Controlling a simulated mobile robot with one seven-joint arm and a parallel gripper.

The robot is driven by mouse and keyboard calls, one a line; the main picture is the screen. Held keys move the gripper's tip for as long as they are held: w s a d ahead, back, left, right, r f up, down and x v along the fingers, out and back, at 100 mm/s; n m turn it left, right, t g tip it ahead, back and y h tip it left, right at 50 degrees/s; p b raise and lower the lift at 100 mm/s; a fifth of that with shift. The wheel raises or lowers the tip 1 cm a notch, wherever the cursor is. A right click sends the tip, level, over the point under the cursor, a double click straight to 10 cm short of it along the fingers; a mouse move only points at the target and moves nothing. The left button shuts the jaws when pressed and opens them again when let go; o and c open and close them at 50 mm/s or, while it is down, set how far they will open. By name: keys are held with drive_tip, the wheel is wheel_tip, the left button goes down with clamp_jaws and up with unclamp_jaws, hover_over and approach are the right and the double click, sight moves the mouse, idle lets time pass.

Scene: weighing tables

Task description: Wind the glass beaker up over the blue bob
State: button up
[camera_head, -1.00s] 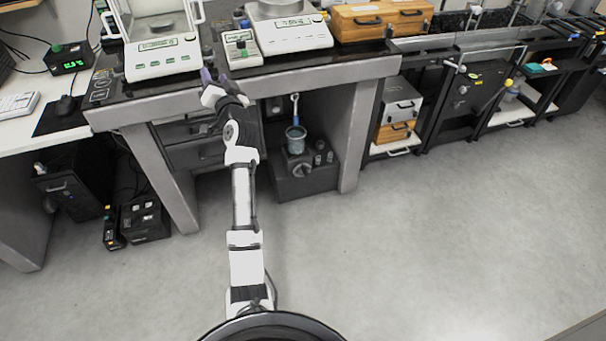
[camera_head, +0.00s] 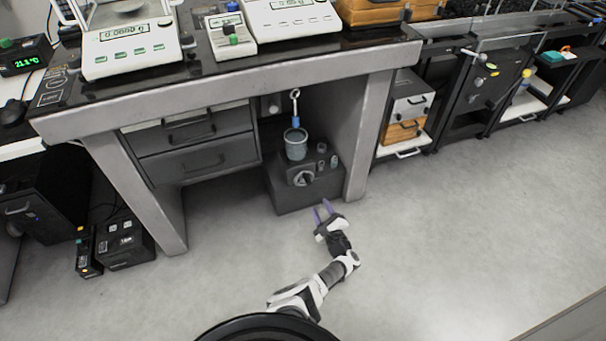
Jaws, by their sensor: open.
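The glass beaker (camera_head: 295,150) stands on a dark jack box (camera_head: 277,183) in the knee space under the weighing table. The blue bob (camera_head: 295,122) hangs on a pale hook (camera_head: 295,95) just above the beaker's mouth. Whether its lower end dips inside the rim is too small to tell. A knob (camera_head: 303,178) sits on the front of the box. My gripper (camera_head: 322,210) is open and empty, in front of and below the box, to the right of the knob. Its two purple fingers point toward the box and are apart from it.
The weighing table (camera_head: 240,83) carries balances (camera_head: 130,45) above, and its right leg (camera_head: 368,135) stands close beside the box. Drawers (camera_head: 195,150) are at the left of the knee space. Small weights (camera_head: 328,158) stand on the box. The floor in front (camera_head: 430,250) is clear.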

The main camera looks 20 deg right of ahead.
sight(308, 181)
drive_tip(key=shift+w+a+r+b, duration=0.1)
drive_tip(key=shift+w+b, duration=1.9)
drive_tip(key=shift+w, duration=1.4)
drive_tip(key=shift+w+a+b, duration=0.1)
drive_tip(key=shift+w+b, duration=1.85)
drive_tip(key=shift+w, duration=1.45)
clamp_jaws()
drive_tip(key=shift+d, duration=0.1)
